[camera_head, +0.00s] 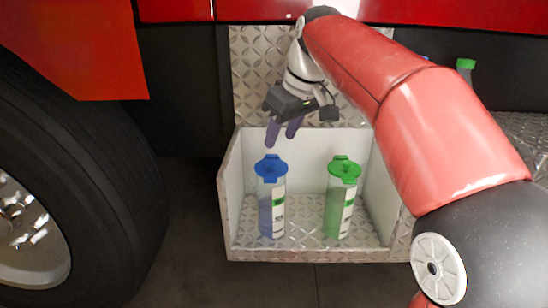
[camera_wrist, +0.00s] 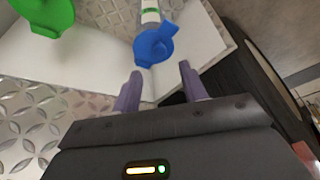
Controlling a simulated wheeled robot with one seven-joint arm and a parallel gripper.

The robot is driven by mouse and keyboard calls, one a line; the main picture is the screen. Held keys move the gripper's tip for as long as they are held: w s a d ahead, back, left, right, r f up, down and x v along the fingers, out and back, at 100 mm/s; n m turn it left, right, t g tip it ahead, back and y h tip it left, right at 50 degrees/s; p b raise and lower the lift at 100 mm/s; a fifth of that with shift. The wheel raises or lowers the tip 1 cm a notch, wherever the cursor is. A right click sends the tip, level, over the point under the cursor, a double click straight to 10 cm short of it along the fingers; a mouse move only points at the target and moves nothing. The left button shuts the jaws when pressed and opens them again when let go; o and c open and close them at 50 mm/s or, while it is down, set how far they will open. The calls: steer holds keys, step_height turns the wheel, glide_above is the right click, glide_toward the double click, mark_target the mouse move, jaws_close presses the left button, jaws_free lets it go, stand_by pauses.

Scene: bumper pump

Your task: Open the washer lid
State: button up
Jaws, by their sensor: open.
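Two clear bottles stand upright side by side in an open box. The left one holds bluish fluid and has a blue lid (camera_head: 271,168); the right one is green with a green lid (camera_head: 344,169). Their label text is too small to read, so I cannot tell which is the washer. Both lids look shut. My gripper (camera_head: 282,140) is open and empty just above the blue lid, apart from it. In the wrist view the blue lid (camera_wrist: 154,45) lies just beyond and between the open fingertips (camera_wrist: 160,70). The green lid (camera_wrist: 48,14) shows at the upper left.
The box (camera_head: 229,200) has diamond-plate trim and pale inner walls close around the bottles. A large black tyre (camera_head: 110,200) stands to the left. Red bodywork (camera_head: 235,10) hangs above. Another green-capped bottle (camera_head: 465,66) shows partly behind my arm. Dark floor in front is clear.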

mark_target(272, 161)
steer(key=b+x, duration=0.1)
steer(key=x, duration=0.6)
jaws_close()
